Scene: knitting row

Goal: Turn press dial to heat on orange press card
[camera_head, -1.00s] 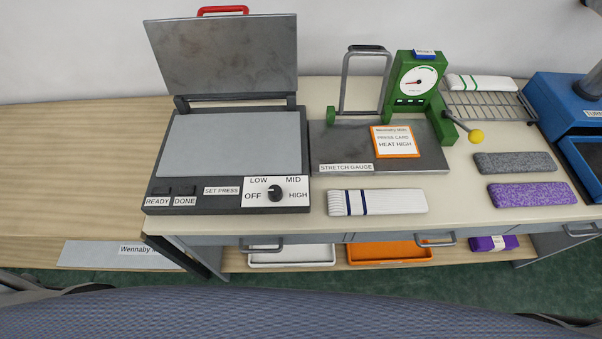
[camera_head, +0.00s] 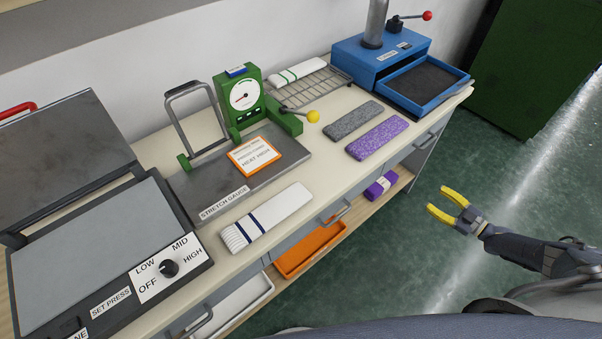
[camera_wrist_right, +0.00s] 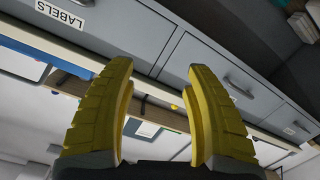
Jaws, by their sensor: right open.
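The press dial (camera_head: 168,268) is a black knob on a white panel marked OFF, LOW, MID and HIGH, at the front of the set press (camera_head: 95,245) on the left in the head view. Its exact pointer direction is too small to tell. The orange-bordered press card (camera_head: 255,156) lies on the stretch gauge plate and reads HEAT HIGH. My right gripper (camera_head: 447,204) has yellow fingers, open and empty, out over the floor to the right of the bench. Its open fingers also show in the right wrist view (camera_wrist_right: 160,110). My left gripper is not in view.
The green gauge (camera_head: 240,100), white folded cloth (camera_head: 268,217), grey pad (camera_head: 353,120) and purple pad (camera_head: 376,138) occupy the bench. A blue machine (camera_head: 380,50) stands at the far end. The press lid is raised. Drawer handles jut from the bench front.

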